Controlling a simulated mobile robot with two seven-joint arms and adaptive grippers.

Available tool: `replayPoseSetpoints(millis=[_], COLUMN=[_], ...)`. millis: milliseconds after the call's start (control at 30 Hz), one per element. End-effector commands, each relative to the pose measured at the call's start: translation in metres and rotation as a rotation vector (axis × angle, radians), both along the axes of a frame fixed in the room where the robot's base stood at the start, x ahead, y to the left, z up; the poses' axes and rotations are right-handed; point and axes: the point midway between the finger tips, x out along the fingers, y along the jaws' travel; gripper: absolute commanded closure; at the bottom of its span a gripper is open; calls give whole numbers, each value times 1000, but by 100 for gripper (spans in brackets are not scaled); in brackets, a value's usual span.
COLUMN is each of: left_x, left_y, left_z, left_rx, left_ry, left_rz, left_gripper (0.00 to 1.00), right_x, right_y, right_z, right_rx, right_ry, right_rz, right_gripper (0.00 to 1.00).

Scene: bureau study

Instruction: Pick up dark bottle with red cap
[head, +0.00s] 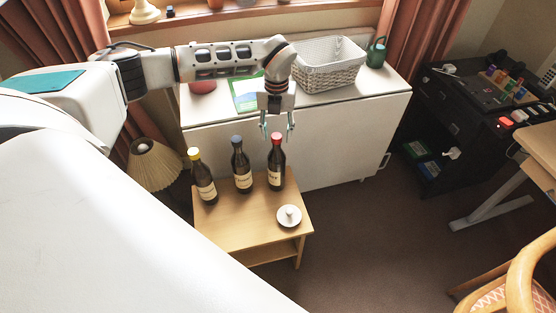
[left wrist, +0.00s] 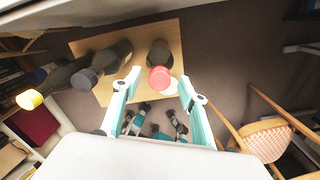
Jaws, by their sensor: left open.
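The dark bottle with the red cap (head: 276,165) stands upright on the right of a row of three dark bottles on a small wooden side table (head: 232,225). In the left wrist view its red cap (left wrist: 160,78) shows between the finger lines, just beyond the fingertips. My left gripper (head: 277,128) is open and empty, pointing down just above the red cap. The bottle with the blue cap (head: 242,170) stands to its left, and the bottle with the yellow cap (head: 203,180) farther left. My right gripper is not in view.
A small white lidded dish (head: 289,216) sits near the table's front right. Behind stands a white cabinet (head: 330,150) with a woven basket (head: 328,75) and a green watering can (head: 376,52). A pleated lamp (head: 153,165) stands left. Floor right of the table is clear.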

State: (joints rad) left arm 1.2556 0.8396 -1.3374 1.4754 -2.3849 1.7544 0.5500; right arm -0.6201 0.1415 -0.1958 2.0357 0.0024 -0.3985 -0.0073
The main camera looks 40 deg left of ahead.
Motion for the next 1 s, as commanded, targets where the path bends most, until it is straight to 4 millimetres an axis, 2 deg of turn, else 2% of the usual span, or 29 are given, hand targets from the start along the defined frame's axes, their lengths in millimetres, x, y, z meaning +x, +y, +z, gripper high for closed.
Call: replayPoseSetpoints(millis=[300, 567, 700, 733, 1000], left_x=[-2, 0, 0, 0, 0], left_y=[1, 1, 1, 1, 1], left_z=[-45, -46, -46, -46, -45], left_rx=[-2, -1, -1, -1, -3], left_ry=[6, 0, 0, 0, -1], left_rz=[0, 0, 0, -1, 0], left_gripper=[57, 57, 94, 100, 100], right_x=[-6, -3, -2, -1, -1], right_y=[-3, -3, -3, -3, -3], right_z=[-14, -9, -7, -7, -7], right_rx=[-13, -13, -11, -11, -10], right_ry=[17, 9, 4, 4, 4], right_rz=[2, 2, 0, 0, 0], right_gripper=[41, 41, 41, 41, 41])
